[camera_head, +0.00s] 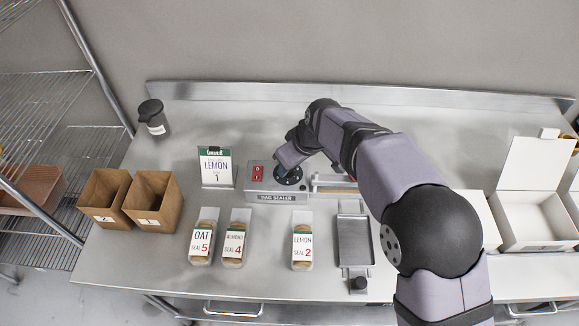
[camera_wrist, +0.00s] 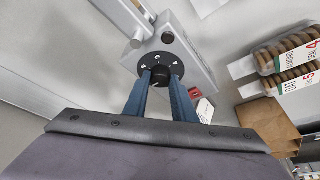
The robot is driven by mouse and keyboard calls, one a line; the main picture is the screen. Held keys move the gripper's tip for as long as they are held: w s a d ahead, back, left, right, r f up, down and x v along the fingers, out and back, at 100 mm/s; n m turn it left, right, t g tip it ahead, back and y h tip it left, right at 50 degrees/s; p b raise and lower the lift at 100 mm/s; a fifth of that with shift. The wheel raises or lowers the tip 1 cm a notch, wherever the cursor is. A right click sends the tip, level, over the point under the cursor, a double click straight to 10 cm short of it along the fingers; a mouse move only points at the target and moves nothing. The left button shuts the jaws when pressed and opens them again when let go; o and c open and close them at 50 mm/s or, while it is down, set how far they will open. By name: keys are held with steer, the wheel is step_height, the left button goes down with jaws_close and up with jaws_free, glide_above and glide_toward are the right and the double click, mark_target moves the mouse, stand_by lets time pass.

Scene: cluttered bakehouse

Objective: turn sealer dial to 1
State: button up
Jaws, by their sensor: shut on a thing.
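The bag sealer (camera_head: 278,196) is a grey box on the steel table, with a red switch (camera_head: 257,173) at its left and a black round dial (camera_head: 290,176) to the right of the switch. In the wrist view the dial (camera_wrist: 160,66) shows pale marks around its rim and a dark central knob. My gripper (camera_wrist: 160,76) reaches the dial from above, its two blue fingers shut on the knob. The fingers partly cover the knob, and I cannot read its setting. A card (camera_head: 216,167) reading LEMON 1 stands left of the sealer.
Bags labelled OAT 5 (camera_head: 202,240), ALMOND 4 (camera_head: 234,242) and LEMON 2 (camera_head: 302,245) lie in front. Two brown boxes (camera_head: 152,200) and a dark-lidded cup (camera_head: 153,117) are left. A metal tray (camera_head: 354,240) and an open white box (camera_head: 535,215) are right.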

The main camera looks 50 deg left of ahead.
mark_target(297, 181)
steer(key=shift+n, duration=0.4)
steer(key=o, duration=1.1)
steer(key=shift+c, duration=0.2)
steer(key=shift+r, duration=0.15)
steer(key=b+v, duration=0.2)
steer(key=v, duration=0.5)
steer(key=shift+w+b, duration=0.15)
steer(key=shift+b, duration=0.15)
